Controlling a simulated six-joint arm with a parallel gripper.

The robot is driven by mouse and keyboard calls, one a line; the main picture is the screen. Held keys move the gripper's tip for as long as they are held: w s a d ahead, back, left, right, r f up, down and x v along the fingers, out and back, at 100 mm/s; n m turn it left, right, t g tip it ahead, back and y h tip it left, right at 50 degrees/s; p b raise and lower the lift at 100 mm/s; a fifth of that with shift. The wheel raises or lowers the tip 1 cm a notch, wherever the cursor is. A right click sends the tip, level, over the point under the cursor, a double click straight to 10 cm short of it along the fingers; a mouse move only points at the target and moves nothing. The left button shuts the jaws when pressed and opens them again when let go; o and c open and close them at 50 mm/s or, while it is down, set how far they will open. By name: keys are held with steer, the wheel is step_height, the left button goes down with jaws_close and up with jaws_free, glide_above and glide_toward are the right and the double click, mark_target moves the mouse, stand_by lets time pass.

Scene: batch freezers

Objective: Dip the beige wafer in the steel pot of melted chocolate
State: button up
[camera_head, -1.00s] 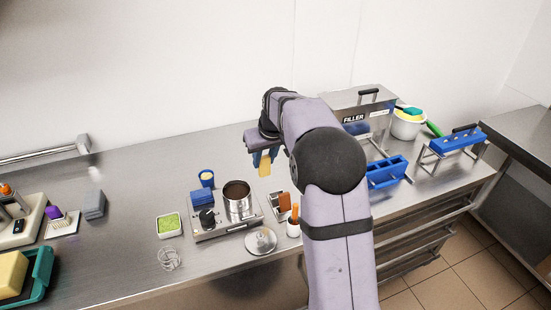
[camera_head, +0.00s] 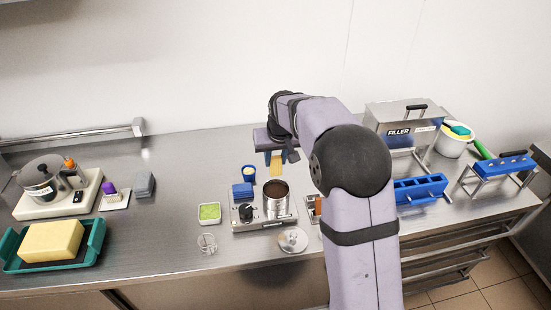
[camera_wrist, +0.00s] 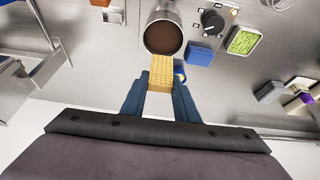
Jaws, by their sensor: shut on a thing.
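The beige wafer (camera_wrist: 161,73) is held between the blue fingers of my gripper (camera_wrist: 160,90), which is shut on it. In the head view the wafer (camera_head: 277,168) hangs below my gripper (camera_head: 275,158), just behind and above the steel pot. The steel pot (camera_head: 276,208) stands on a hot plate (camera_head: 248,217) and holds dark brown melted chocolate (camera_head: 276,189). In the wrist view the pot's chocolate (camera_wrist: 163,37) lies just past the wafer's far end. The wafer looks clean, and it appears outside the pot.
A blue block (camera_head: 242,190) and a small blue cup (camera_head: 249,173) stand left of the pot. A green-filled tray (camera_head: 209,213) and a round metal lid (camera_head: 293,240) lie nearby. The filler box (camera_head: 400,122) and a blue rack (camera_head: 420,188) are at right.

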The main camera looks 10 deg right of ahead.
steer(key=shift+f, duration=0.2)
steer(key=shift+f+b, duration=3.8)
steer(key=shift+f, duration=1.2)
steer(key=shift+r, duration=0.15)
steer(key=shift+r+p, duration=3.35)
steer(key=shift+r, duration=0.75)
